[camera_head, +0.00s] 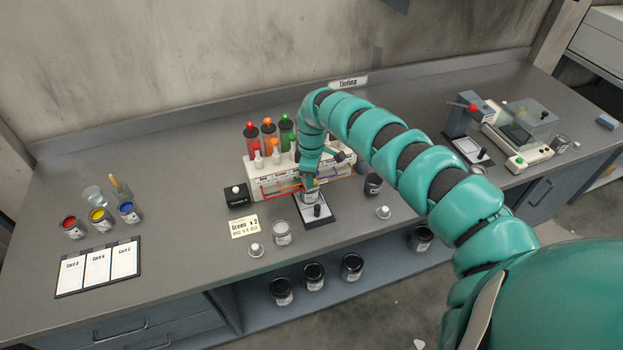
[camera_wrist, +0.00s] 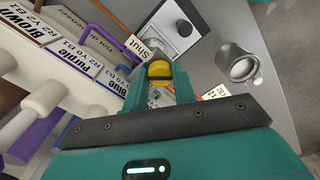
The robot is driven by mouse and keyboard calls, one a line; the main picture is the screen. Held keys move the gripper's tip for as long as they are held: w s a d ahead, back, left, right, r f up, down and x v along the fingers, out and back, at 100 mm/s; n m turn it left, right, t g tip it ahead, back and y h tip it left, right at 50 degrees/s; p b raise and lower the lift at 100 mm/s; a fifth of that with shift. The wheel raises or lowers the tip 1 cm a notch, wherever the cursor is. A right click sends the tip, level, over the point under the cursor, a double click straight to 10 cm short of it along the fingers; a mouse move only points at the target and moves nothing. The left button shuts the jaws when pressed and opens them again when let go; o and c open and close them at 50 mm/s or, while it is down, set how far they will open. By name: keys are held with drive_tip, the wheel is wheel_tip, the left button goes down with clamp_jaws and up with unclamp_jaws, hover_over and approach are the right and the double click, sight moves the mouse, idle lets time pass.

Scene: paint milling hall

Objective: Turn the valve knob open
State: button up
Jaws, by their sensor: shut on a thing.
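The valve knob (camera_wrist: 160,73) is a small round yellow knob with a dark band across it, seen in the wrist view. My gripper (camera_wrist: 160,84) is shut on it, with one teal finger on each side. A tag reading "Shut" (camera_wrist: 150,47) stands just beyond the knob. In the head view my gripper (camera_head: 311,180) is at the front of the white dispenser rack (camera_head: 262,178), and my arm and gripper hide the knob there. How far the knob is turned is not clear.
Colored bottles (camera_head: 268,136) stand on the rack. A black box with a white knob (camera_head: 236,195) is to its left.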

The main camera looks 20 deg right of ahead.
drive_tip(key=n+b, duration=0.4)
drive_tip(key=n, duration=0.2)
drive_tip(key=shift+f, duration=0.2)
drive_tip(key=shift+r+n+b, duration=0.1)
drive_tip(key=shift+n+b, duration=1.05)
drive_tip(key=shift+n, duration=0.15)
drive_tip(key=shift+r+n, duration=0.1)
drive_tip(key=shift+n, duration=0.2)
drive_tip(key=o, duration=1)
drive_tip(key=shift+r, duration=0.1)
wheel_tip(320, 180, up, 17)
drive_tip(key=b, duration=0.2)
drive_tip(key=shift+r+b, duration=0.1)
drive_tip(key=shift+b, duration=0.2)
